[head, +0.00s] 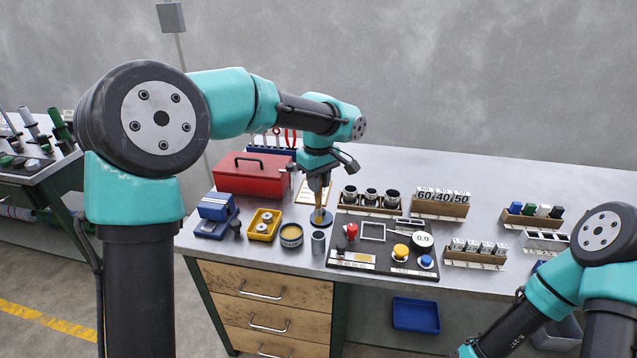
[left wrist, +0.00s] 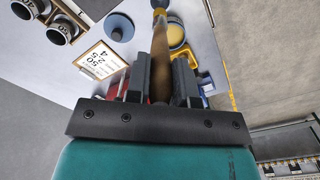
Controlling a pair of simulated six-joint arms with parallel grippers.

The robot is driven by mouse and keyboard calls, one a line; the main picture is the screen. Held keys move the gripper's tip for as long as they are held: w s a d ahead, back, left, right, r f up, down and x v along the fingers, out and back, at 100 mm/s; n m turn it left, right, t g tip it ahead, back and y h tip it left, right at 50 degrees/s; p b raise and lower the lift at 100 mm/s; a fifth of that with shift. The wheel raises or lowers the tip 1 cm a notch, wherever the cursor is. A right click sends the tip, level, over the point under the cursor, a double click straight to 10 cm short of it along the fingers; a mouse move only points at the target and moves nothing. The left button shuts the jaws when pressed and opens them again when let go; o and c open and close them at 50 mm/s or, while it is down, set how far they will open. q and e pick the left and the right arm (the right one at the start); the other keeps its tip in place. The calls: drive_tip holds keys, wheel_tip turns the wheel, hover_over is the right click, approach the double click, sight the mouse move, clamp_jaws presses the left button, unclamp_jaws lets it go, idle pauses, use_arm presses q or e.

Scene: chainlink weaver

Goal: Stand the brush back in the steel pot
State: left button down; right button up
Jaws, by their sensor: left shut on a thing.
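My left gripper (head: 318,184) is shut on the brush (head: 318,198) and holds it roughly upright, working end down, above the bench. In the left wrist view the brush's wooden handle (left wrist: 160,55) runs between the two fingers (left wrist: 160,82). The steel pot (head: 318,242) is a small grey cylinder standing near the bench's front edge, in front of the brush and apart from it. A round blue-grey base (head: 320,219) lies just below the brush; whether they touch cannot be told. My right gripper is out of view.
A tin (head: 291,236) stands left of the pot, beside a yellow tray (head: 263,226). A dark control panel (head: 345,262) is close on the right. A red toolbox (head: 250,181) and a rack of dark cups (head: 365,208) stand behind.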

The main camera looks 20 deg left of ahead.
sight(319, 208)
use_arm(q)
drive_tip(key=shift+f, duration=0.15)
drive_tip(key=shift+f, duration=5.25)
drive_tip(key=c, duration=0.9)
unclamp_jaws()
wheel_tip(319, 208, up, 17)
drive_tip(key=shift+r, duration=0.2)
drive_tip(key=shift+f, duration=0.1)
